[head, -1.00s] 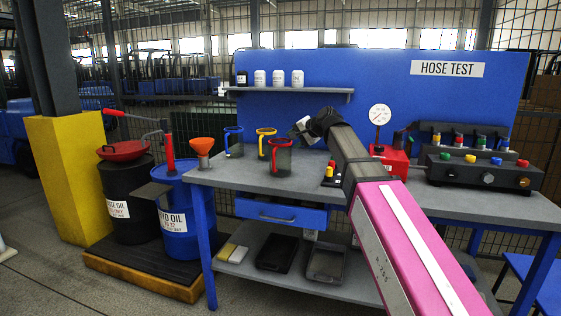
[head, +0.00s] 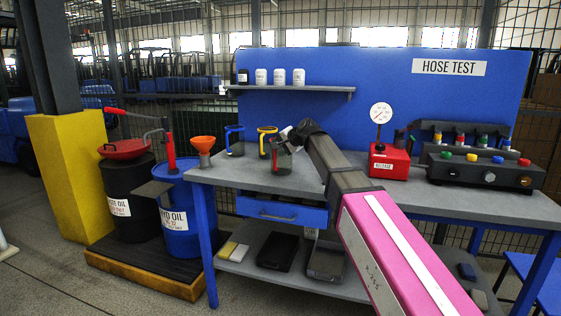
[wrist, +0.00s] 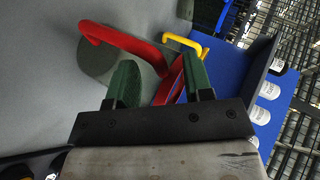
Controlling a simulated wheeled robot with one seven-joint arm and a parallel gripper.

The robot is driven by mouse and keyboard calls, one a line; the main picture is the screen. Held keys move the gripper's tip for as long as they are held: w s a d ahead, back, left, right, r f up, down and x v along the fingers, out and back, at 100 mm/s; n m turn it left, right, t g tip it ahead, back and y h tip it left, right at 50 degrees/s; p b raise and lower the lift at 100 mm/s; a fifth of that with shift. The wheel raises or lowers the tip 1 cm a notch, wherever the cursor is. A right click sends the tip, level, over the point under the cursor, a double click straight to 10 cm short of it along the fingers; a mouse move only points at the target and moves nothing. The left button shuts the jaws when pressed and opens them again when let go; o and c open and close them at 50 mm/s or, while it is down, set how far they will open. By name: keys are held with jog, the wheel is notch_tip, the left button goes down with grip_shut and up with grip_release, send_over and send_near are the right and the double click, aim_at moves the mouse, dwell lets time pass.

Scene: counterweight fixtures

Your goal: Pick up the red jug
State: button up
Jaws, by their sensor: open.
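The red jug (head: 282,161), a dark see-through body with red trim, stands on the grey bench top, partly hidden behind my gripper (head: 287,136) in the head view. In the wrist view its red handle (wrist: 122,40) reaches out to the left, and a red band lies between my fingers. My gripper (wrist: 158,62) is open, its two green fingers apart on either side of that red part. I cannot tell whether they touch it. The lower jug is hidden by the gripper in the wrist view.
A yellow-trimmed jug (head: 266,137) stands close behind the red jug, and a blue-trimmed jug (head: 235,142) to its left. A red gauge block (head: 389,163) and a black valve manifold (head: 482,172) stand to the right. A shelf (head: 300,88) with several bottles hangs behind.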

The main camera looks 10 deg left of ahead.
grip_shut()
jog(key=shift+r, duration=0.1)
